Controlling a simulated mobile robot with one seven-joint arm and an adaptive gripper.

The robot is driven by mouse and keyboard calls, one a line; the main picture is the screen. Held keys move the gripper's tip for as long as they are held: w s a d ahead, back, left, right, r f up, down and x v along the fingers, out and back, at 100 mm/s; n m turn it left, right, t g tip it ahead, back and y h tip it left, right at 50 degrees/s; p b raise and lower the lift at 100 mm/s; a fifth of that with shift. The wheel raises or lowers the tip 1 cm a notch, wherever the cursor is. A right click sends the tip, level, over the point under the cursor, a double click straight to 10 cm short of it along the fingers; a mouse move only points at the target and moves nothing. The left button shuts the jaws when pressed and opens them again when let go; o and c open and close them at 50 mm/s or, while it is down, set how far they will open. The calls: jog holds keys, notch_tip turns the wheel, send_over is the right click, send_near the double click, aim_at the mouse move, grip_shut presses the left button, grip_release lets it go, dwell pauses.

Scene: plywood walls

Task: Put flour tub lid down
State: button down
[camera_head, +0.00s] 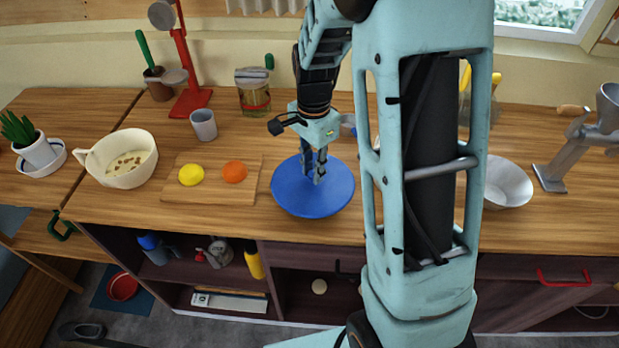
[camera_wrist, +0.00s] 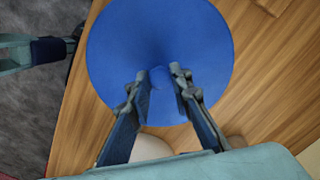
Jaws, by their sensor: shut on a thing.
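The flour tub lid is a round, flat blue disc (camera_head: 300,200) near the front edge of the wooden counter. In the wrist view the lid (camera_wrist: 115,50) fills the upper middle, with its centre between my fingers. My gripper (camera_head: 314,178) points down over the middle of the lid and is shut on a small part at its centre; the fingers also show in the wrist view (camera_wrist: 165,95). The fingertips hide most of that part. I cannot tell whether the lid touches the counter or is a little above it.
Left of the lid is a cutting board (camera_head: 210,196) with a yellow piece (camera_head: 191,175) and an orange piece (camera_head: 235,171). A cream bowl (camera_head: 124,160) stands farther left. A grey cup (camera_head: 203,124) and glass jar (camera_head: 253,95) are behind. A white bowl (camera_head: 508,182) is right.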

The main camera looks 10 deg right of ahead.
aim_at(311, 178)
jog(key=shift+w+a+f, duration=0.1)
jog(key=shift+w+f, duration=0.2)
jog(key=shift+f, duration=0.15)
jog(key=shift+w+f+b, duration=0.2)
jog(key=shift+f+b, duration=1.15)
jog(key=shift+f, duration=0.3)
jog(key=shift+f, duration=0.15)
jog(key=c, duration=1.7)
grip_release()
jog(key=shift+c, duration=0.2)
notch_tip(311, 178, up, 12)
jog(key=shift+r, duration=0.2)
